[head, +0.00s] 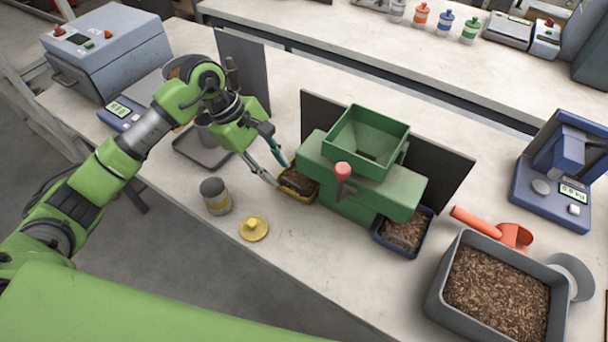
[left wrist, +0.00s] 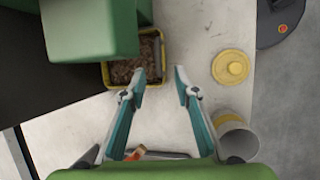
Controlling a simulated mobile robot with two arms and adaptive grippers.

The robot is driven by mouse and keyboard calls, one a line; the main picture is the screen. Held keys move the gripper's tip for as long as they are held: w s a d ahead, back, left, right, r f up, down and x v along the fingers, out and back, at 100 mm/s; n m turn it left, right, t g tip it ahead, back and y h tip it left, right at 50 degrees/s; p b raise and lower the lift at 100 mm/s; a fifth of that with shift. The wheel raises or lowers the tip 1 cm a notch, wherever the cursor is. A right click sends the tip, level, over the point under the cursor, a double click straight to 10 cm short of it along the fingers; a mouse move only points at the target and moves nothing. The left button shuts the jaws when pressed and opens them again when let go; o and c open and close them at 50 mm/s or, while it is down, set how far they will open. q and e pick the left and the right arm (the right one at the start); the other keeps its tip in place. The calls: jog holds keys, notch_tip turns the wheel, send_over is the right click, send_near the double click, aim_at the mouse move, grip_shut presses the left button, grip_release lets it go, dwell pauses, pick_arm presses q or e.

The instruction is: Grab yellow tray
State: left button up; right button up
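The yellow tray (head: 296,196) stands at the left end of the green bagging machine (head: 350,200), partly under it, with brown pellets inside. In the left wrist view the tray (left wrist: 105,75) shows at the upper middle, its far part hidden by the machine. My left gripper (head: 280,174) is open beside the tray's left side in the head view. In the left wrist view the open fingertips (left wrist: 161,76) have nothing between them. One fingertip is close to the tray's near corner; I cannot tell whether it touches. My right gripper is not in view.
A yellow lid (head: 254,228) and a grey jar with a yellow band (head: 216,197) stand near the table's front edge. A blue tray (head: 385,241) with pellets sits at the machine's right end. A dark panel (head: 455,175) stands behind the machine. A grey pellet bin (head: 437,297) is at right.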

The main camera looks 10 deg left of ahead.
aim_at(283, 178)
pick_arm(q)
jog(key=shift+p+x, duration=0.8)
jog(key=shift+x, duration=0.05)
jog(key=x, duration=0.2)
jog(key=shift+d+f+p, duration=0.15)
jog(key=shift+f+p, duration=0.1)
jog(key=shift+p, duration=0.15)
jog(key=shift+f, duration=0.45)
jog(key=shift+c, duration=0.5)
grip_shut()
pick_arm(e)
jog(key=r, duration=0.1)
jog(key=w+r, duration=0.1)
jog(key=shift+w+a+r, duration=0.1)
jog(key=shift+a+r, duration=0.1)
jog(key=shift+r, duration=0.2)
pick_arm(q)
jog(key=shift+w+d, duration=0.1)
